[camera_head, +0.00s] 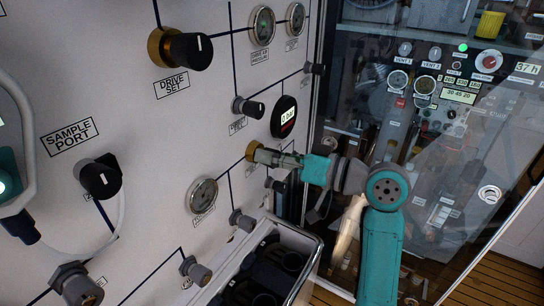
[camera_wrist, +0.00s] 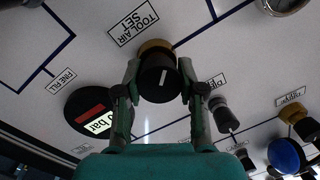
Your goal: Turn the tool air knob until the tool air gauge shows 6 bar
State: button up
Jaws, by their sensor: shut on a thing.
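In the wrist view the tool air knob (camera_wrist: 158,84) is black with a white pointer line and a brass collar, beside the "TOOL AIR SET" label (camera_wrist: 138,22). My gripper (camera_wrist: 157,92) is shut on it, one finger on each side. In the head view my gripper (camera_head: 276,158) reaches the panel from the right and hides most of the knob; its brass collar (camera_head: 251,151) shows. A round black display (camera_head: 285,117) above it reads "0 bar"; it also shows in the wrist view (camera_wrist: 97,112), partly covered by a finger. I cannot read which label belongs to it.
A dial gauge (camera_head: 202,195) sits lower left of the knob. The drive set knob (camera_head: 187,49) and sample port (camera_head: 100,177) are farther left. A grey bin (camera_head: 306,276) stands below my gripper. A glass-fronted cabinet (camera_head: 450,130) is on the right.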

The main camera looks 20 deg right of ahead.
jog(key=o, duration=1.2)
jog(key=shift+c, duration=0.2)
jog(key=v, duration=1.2)
dwell(1.2)
